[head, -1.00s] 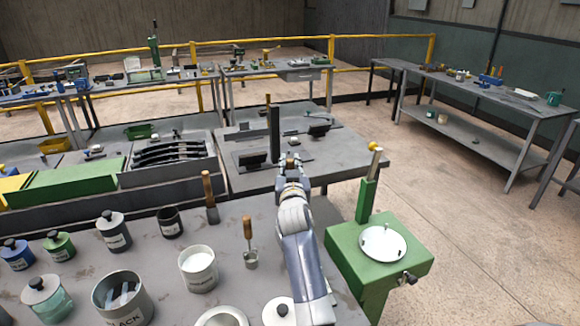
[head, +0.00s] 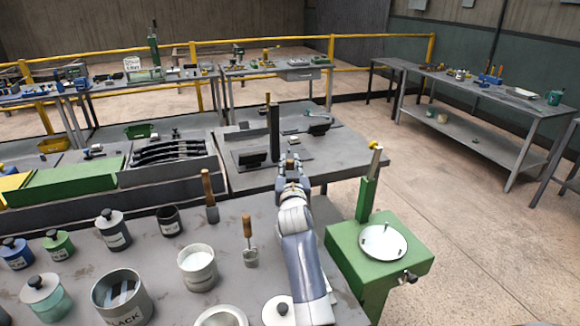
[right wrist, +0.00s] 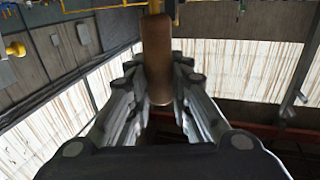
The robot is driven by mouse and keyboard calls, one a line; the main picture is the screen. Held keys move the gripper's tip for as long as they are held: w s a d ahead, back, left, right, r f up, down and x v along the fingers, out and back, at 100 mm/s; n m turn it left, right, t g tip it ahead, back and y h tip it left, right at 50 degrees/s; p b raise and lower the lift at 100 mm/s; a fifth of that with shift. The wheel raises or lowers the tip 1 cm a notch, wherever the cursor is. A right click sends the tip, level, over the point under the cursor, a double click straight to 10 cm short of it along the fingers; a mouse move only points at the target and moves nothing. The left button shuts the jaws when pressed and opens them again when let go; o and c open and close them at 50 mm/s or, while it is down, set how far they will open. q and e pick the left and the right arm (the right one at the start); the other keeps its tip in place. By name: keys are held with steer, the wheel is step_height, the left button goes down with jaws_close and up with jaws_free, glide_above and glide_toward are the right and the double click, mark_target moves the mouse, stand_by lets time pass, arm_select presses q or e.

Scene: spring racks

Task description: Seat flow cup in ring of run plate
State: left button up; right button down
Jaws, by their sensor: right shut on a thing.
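My right gripper (head: 291,168) is over the near edge of the far grey table in the head view. It is shut on a brown, rounded handle-like piece (right wrist: 158,55), which stands between the fingers in the right wrist view. The rest of the held thing is hidden, so I cannot tell if it is the flow cup. A small grey cup with a wooden handle (head: 247,227) stands on the near bench, left of my right arm. Beyond the gripper, a dark upright post (head: 273,133) stands on the far table. I cannot make out the run plate's ring. My left gripper is out of view.
A green stand (head: 345,245) with a white round dish (head: 383,243) is right of my arm. A white tub (head: 197,268), a dark tin (head: 120,296) and several lidded pots crowd the near bench. Black curved pieces (head: 170,152) lie in a rack at the left.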

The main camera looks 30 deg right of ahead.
steer(key=shift+f+b, duration=1.15)
steer(key=shift+f, duration=0.3)
steer(key=c, duration=1.4)
jaws_free()
steer(key=shift+o, duration=0.2)
